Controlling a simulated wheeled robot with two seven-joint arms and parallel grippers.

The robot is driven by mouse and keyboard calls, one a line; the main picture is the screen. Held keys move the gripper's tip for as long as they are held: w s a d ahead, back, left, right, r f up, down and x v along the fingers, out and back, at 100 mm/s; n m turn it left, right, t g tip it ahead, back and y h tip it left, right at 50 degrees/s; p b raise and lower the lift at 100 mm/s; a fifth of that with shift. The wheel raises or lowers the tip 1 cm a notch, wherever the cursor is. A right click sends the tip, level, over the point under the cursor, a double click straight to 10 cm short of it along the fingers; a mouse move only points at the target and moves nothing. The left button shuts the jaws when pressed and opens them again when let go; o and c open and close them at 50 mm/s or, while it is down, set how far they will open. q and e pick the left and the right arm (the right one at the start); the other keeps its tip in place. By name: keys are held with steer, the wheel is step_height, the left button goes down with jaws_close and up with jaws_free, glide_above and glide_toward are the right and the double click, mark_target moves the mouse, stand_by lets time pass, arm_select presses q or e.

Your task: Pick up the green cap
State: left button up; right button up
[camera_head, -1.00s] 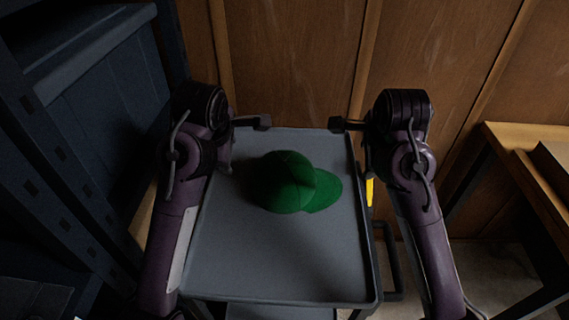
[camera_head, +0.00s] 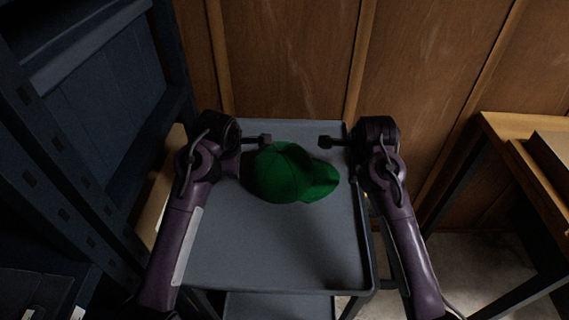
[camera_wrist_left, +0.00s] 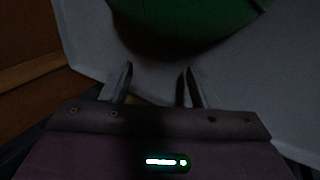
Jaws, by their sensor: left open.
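The green cap (camera_head: 283,173) lies crown up on the grey cart tray (camera_head: 270,255), its brim pointing right. In the left wrist view the green cap (camera_wrist_left: 190,18) fills the top middle, beyond the fingertips. My left gripper (camera_wrist_left: 155,85) is open, its two fingers apart with nothing between them. In the head view my left gripper (camera_head: 262,139) is at the cap's upper left, close to it. My right gripper (camera_head: 328,142) is above the brim at the cap's upper right. Its fingers overlap from this angle, so its opening is unclear.
The grey tray has a raised rim and is bare in front of the cap. A dark blue shelf unit (camera_head: 90,130) stands close on the left. A wooden wall (camera_head: 290,60) is behind the tray. A wood-topped table (camera_head: 530,135) stands on the right.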

arm_select(q)
steer(key=shift+x, duration=0.8)
arm_select(e)
steer(key=shift+x, duration=0.8)
arm_select(q)
steer(key=shift+w+d+f, duration=0.1)
steer(key=shift+w+f, duration=0.05)
steer(key=shift+f, duration=0.1)
arm_select(e)
steer(key=shift+w+a+f, duration=0.15)
steer(key=shift+f, duration=0.1)
arm_select(q)
steer(key=shift+d+r, duration=0.1)
steer(key=shift+d, duration=0.55)
arm_select(e)
steer(key=shift+a+r, duration=0.1)
steer(key=shift+a, duration=0.5)
arm_select(q)
steer(key=shift+d, duration=0.45)
arm_select(e)
steer(key=shift+a, duration=0.45)
arm_select(q)
steer(key=shift+r, duration=0.1)
arm_select(e)
steer(key=shift+r, duration=0.1)
